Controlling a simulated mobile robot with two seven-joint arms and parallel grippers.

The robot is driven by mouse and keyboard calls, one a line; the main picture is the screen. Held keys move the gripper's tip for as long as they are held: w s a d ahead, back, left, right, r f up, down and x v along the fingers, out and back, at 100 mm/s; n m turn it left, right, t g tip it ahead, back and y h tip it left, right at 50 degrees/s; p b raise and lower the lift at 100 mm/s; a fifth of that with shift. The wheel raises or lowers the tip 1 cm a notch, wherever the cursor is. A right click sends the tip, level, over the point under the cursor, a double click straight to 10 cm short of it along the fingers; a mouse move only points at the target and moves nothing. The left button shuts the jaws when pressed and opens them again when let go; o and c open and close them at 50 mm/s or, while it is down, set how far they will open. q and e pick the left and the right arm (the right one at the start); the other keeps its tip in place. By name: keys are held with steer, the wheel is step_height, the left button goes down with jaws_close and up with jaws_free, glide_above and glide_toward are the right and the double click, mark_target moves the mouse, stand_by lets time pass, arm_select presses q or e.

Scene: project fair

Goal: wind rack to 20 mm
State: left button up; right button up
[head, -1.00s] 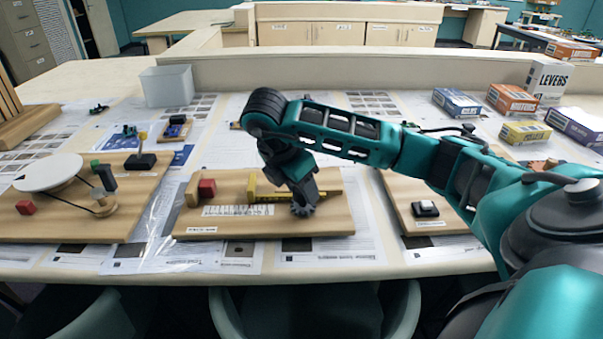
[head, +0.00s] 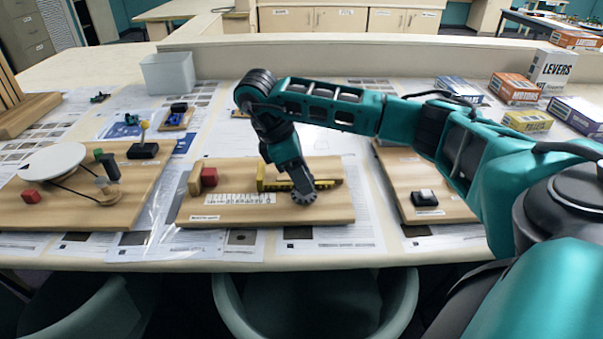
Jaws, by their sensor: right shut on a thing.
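The yellow rack (head: 260,172) lies on a wooden board (head: 215,218) in the middle of the table, with an upright block at its left end and a dark-and-yellow strip running right. A white printed scale (head: 240,199) lies in front of it; its marks are too small to read. A red block (head: 208,177) stands left of the rack, with a gap between them. A dark toothed pinion (head: 304,197) sits at the rack's front edge. My right gripper (head: 303,188) reaches down onto the pinion and is shut on it; the gripper hides part of the rack. My left gripper is out of view.
Left is a board with a white disc (head: 52,166) and belt. Right is a board with a black-and-white switch (head: 425,197). A clear bin (head: 168,73) stands behind; several labelled boxes, including a LEVERS box (head: 553,68), stand at the back right.

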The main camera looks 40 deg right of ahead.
steer(key=shift+a+f, duration=0.1)
stand_by(0.3)
steer(key=o, duration=1)
steer(key=shift+o, duration=0.2)
steer(key=v, duration=1.3)
steer(key=shift+s, duration=0.15)
